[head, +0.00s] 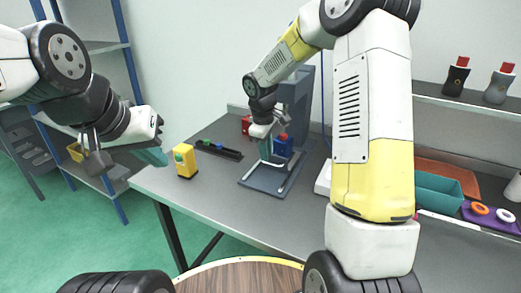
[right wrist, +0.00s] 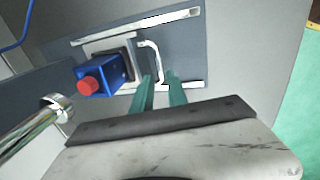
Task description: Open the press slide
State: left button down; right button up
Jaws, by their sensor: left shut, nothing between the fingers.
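The press (head: 293,95) stands on the bench with its flat grey base plate (head: 250,181) and pale rails in front. A blue block with a red top (head: 283,147) is at the press; it also shows in the right wrist view (right wrist: 106,74). A pale bent handle (right wrist: 153,58) lies between the rails in the right wrist view. My right gripper (head: 265,150) points down over the plate. Its teal fingers (right wrist: 160,78) are apart, with the handle's end at the gap; contact is unclear. My left gripper (head: 158,157) is shut and empty, left of the bench.
A yellow box-like object (head: 185,161) and a dark strip with coloured pieces (head: 219,149) are on the bench left of the press. A teal tray (head: 438,192) and an orange tray (head: 447,175) are at right. Two bottles (head: 456,77) stand on a shelf.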

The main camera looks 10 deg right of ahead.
jog(key=shift+w+d+f, duration=0.1)
jog(key=shift+f, duration=0.6)
jog(key=shift+w+d+f, duration=0.1)
jog(key=shift+f, duration=0.6)
grip_shut()
dwell(0.4)
